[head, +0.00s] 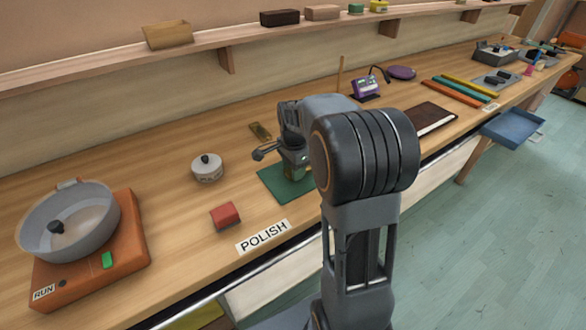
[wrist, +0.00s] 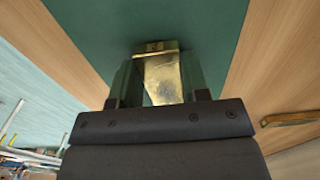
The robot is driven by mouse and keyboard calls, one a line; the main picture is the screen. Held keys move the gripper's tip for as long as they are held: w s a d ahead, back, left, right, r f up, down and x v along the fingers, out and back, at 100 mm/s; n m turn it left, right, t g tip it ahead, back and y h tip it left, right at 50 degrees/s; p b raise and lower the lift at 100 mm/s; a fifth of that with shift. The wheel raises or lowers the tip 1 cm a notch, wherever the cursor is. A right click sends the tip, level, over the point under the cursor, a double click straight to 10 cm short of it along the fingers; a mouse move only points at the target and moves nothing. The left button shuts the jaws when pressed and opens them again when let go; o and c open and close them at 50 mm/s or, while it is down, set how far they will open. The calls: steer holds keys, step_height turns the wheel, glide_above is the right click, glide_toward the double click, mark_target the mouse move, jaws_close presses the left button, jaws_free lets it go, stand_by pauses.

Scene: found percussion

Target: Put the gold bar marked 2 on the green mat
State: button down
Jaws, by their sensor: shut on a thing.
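My gripper (head: 296,168) is over the green mat (head: 272,190) on the workbench in the head view. In the wrist view my gripper (wrist: 160,80) is shut on a gold bar (wrist: 163,76), with the green mat (wrist: 215,25) beyond it. I cannot tell whether the held bar touches the mat. No number can be read on it. In the head view my gripper mostly hides it. Another gold bar (head: 260,131) lies on the wood behind the mat; it also shows at the right of the wrist view (wrist: 289,118).
A red block (head: 225,216) and a white lidded pot (head: 207,169) stand left of the mat. A grey pan (head: 85,225) sits on an orange base at far left. A purple device (head: 367,88) and a dark tray (head: 431,118) are to the right. A POLISH label (head: 264,236) is in front.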

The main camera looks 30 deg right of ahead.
steer(key=c, duration=1.1)
jaws_free()
steer(key=shift+f, duration=0.15)
steer(key=o, duration=0.5)
